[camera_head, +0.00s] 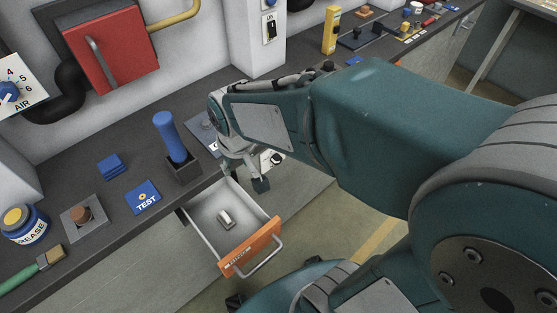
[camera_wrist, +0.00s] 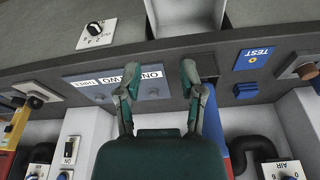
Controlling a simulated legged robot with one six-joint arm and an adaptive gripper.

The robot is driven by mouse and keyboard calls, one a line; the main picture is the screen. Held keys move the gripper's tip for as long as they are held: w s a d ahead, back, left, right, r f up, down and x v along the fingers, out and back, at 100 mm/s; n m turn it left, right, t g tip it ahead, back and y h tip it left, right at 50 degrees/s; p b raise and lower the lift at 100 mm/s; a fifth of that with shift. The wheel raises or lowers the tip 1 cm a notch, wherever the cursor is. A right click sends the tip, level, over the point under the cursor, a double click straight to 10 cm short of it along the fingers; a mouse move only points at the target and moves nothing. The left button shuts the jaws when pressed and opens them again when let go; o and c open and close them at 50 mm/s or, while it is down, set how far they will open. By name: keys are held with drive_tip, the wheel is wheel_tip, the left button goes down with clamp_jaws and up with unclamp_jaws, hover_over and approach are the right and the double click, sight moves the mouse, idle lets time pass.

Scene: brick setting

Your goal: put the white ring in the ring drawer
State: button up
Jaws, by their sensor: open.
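The open drawer (camera_head: 202,220) has an orange front (camera_head: 250,248) with a metal handle and pulls out from under the dark bench. A pale ring (camera_head: 226,218), which looks like the white ring, lies on the drawer floor, touching nothing else. My gripper (camera_head: 250,174) is above the bench edge, just behind and to the right of the drawer, apart from the ring. In the wrist view my gripper (camera_wrist: 159,74) has its two fingers spread with nothing between them. Part of the drawer (camera_wrist: 185,30) shows at the top there; the ring is not visible in that view.
A blue-handled tool (camera_head: 170,137) stands in a dark holder beside the drawer. A blue TEST card (camera_head: 143,197), blue block (camera_head: 112,166) and grease jar (camera_head: 24,224) are on the bench. A numbered plate (camera_wrist: 118,85) lies near my fingers.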

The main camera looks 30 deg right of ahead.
drive_tip(key=s+d+r+m+t, duration=0.1)
drive_tip(key=s+d+r+t, duration=0.2)
drive_tip(key=s+r, duration=0.6)
drive_tip(key=shift+s+d+m, duration=0.4)
drive_tip(key=shift+s+d, duration=0.05)
drive_tip(key=shift+d, duration=0.65)
